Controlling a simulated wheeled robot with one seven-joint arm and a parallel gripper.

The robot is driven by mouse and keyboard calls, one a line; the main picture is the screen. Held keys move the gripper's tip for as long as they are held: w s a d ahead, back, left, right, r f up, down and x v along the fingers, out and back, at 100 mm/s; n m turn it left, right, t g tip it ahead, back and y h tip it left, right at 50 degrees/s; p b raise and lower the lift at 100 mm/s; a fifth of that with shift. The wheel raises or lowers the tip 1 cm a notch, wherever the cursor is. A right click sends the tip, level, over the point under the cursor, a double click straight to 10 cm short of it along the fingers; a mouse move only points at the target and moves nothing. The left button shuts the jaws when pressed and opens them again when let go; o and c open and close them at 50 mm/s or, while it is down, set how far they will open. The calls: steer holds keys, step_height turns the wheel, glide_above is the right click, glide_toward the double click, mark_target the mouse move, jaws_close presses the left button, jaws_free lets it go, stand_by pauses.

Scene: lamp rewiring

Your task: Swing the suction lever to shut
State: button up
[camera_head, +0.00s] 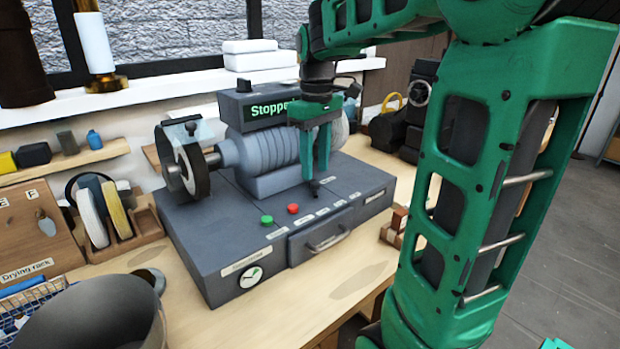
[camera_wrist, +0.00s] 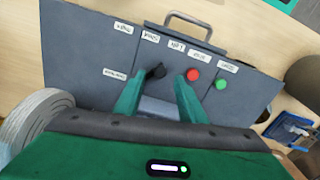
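The grey grinding machine (camera_head: 215,235) stands on the wooden bench. A small black lever knob (camera_head: 315,187) sits on its top deck, just below my fingertips; I take it to be the suction lever. It also shows in the wrist view (camera_wrist: 157,71), between the two finger ends in the picture. My gripper (camera_head: 315,176) points down over the deck with its green fingers apart. In the wrist view my gripper (camera_wrist: 160,78) is open, with no finger clearly touching the knob. The small labels beside it are too blurred to read surely.
A red button (camera_head: 293,209) and a green button (camera_head: 266,220) lie left of the lever. The ribbed motor (camera_head: 265,155) rises behind it, with a display reading "Stopped", partly hidden. A drawer handle (camera_head: 328,240) juts from the front. A grey bowl (camera_head: 100,315) stands at the near left.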

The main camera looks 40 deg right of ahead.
mark_target(315, 183)
steer(key=shift+f, duration=1.9)
steer(key=shift+c, duration=0.6)
